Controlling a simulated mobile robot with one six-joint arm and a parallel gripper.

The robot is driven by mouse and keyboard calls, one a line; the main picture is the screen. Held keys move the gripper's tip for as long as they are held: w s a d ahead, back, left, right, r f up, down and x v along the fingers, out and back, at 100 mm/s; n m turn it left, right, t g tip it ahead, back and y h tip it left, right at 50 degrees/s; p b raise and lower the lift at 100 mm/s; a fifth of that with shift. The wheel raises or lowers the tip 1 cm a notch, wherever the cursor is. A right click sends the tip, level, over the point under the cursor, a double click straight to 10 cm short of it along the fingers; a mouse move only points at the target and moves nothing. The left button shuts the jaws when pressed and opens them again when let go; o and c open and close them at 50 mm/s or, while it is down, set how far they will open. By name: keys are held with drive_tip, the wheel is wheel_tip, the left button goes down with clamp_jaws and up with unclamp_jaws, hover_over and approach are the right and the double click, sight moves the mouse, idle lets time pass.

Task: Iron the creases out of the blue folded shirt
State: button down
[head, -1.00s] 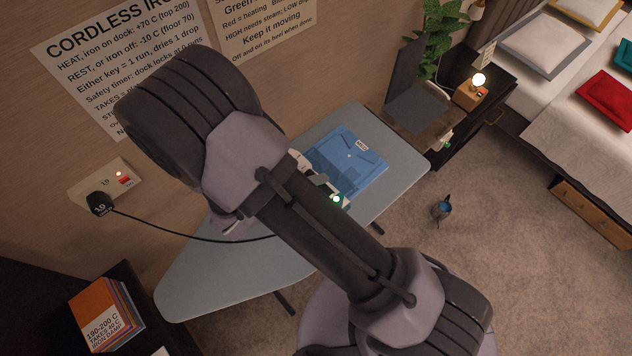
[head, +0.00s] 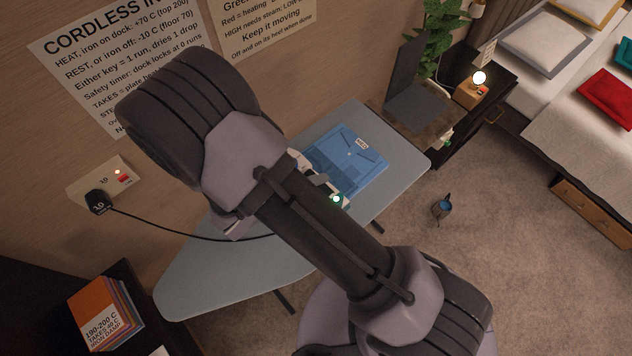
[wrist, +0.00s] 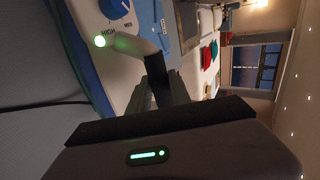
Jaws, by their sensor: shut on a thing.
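The blue folded shirt (head: 352,160) lies flat on the far part of the grey ironing board (head: 210,275), with a small white tag near its top edge. Dark crease lines show on it. In the wrist view my gripper (wrist: 160,75) is shut on the white handle of the iron (wrist: 143,48). The iron has a blue dial marked MED and HIGH and a lit green lamp. In the head view my arm hides most of the iron; its green lamp (head: 336,199) shows at the shirt's near edge. I cannot tell whether the soleplate touches the shirt.
A black plug (head: 98,201) sits in the wall socket, and its cord runs over the board. A lamp (head: 479,79) stands on the dark nightstand beyond the board. A small dark pot (head: 442,208) stands on the floor.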

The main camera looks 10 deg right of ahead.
drive_tip(key=shift+d+f, duration=0.1)
drive_tip(key=shift+d, duration=0.05)
drive_tip(key=shift+w+d, duration=0.7)
drive_tip(key=shift+d, duration=0.25)
drive_tip(key=shift+w+d, duration=0.65)
drive_tip(key=shift+d, duration=0.3)
drive_tip(key=shift+d, duration=0.1)
drive_tip(key=shift+w+d, duration=0.8)
drive_tip(key=shift+d, duration=0.2)
drive_tip(key=shift+d, duration=0.1)
drive_tip(key=shift+w+d+b, duration=0.2)
drive_tip(key=shift+w+d, duration=0.5)
drive_tip(key=shift+d, duration=0.25)
drive_tip(key=shift+w+d+b, duration=0.15)
drive_tip(key=shift+w+d, duration=0.55)
drive_tip(key=shift+d, duration=0.25)
